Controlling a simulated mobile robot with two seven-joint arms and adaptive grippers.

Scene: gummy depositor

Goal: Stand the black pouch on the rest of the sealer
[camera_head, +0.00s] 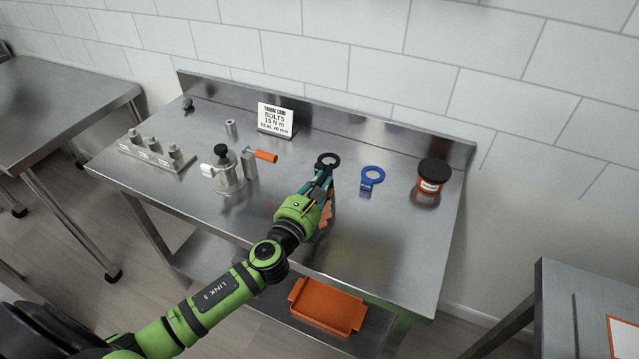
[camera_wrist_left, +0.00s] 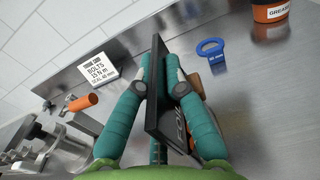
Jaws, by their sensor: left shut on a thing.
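My left gripper (camera_head: 322,177) is shut on a flat black piece (camera_wrist_left: 157,75), held above the steel table. In the wrist view the piece is nearly edge-on between the fingers, with partly hidden white lettering. My right gripper is not in view.
A blue ring (camera_head: 372,176) lies right of the gripper, and an orange jar (camera_head: 431,179) with a black lid stands farther right. A white card (camera_head: 275,120) stands at the back. A metal block with posts (camera_head: 155,152) is left. An orange tray (camera_head: 327,306) sits below.

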